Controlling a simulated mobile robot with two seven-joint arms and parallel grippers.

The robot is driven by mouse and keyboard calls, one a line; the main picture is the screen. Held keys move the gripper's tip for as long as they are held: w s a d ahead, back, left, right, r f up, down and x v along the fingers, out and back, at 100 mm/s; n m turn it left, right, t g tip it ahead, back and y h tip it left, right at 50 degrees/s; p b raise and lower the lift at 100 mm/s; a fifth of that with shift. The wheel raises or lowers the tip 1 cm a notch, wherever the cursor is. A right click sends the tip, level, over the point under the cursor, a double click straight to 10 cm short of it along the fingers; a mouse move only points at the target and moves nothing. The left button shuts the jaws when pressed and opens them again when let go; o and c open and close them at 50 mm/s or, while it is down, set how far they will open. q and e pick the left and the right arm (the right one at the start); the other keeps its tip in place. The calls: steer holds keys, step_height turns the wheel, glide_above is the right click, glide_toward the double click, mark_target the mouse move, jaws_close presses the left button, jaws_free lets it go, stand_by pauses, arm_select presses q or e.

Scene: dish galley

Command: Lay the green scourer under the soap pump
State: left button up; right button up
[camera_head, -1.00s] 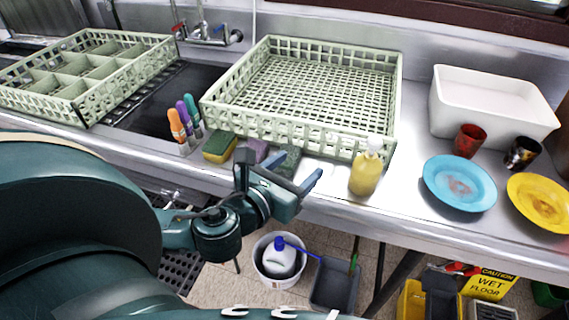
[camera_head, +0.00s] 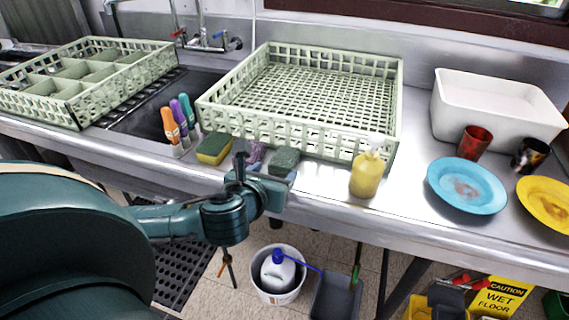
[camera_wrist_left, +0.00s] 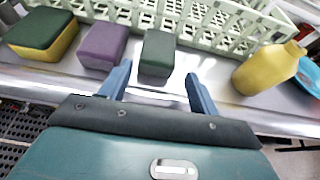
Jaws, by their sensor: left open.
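The green scourer (camera_head: 284,161) lies on the steel counter in front of the large rack. In the left wrist view the green scourer (camera_wrist_left: 157,54) is just ahead of the fingertips, roughly between their lines. The soap pump (camera_head: 367,173), a yellow bottle with a white top, stands upright to its right. It also shows in the left wrist view (camera_wrist_left: 268,68). My left gripper (camera_head: 268,168) is open and empty at the counter's front edge, close to the scourer. In the left wrist view its blue fingers (camera_wrist_left: 160,86) are apart. My right gripper is not in view.
A purple sponge (camera_wrist_left: 103,45) and a yellow-green sponge (camera_head: 214,149) lie left of the scourer. The pale green rack (camera_head: 290,133) stands right behind. A blue plate (camera_head: 467,186) and a red cup (camera_head: 474,142) are at right. Some bare counter lies between scourer and pump.

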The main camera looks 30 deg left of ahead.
mark_target(278, 168)
arm_select(q)
steer(key=x, duration=0.5)
steer(key=shift+s+a+f, duration=0.1)
steer(key=shift+a+f, duration=0.05)
steer(key=shift+a, duration=0.05)
steer(key=shift+c, duration=0.3)
steer(key=c, duration=0.7)
steer(key=shift+c, duration=0.2)
